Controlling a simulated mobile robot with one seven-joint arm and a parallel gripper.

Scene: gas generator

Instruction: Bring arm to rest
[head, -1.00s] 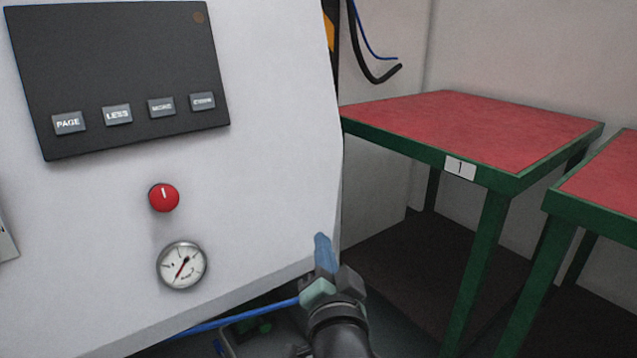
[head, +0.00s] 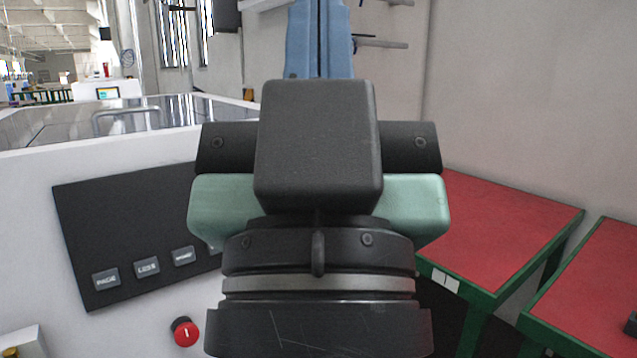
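My gripper (head: 321,30) stands upright in the middle of the head view, close to the camera. Its blue fingers point up and run to the top edge of the picture. They lie side by side with only a thin dark line between them, so it looks shut, and nothing shows held in it. Its dark and green body covers part of the machine and the tables behind.
At left is the white machine (head: 125,335) with a dark button panel (head: 100,225) and a red knob (head: 186,332). A grey wall stands behind.

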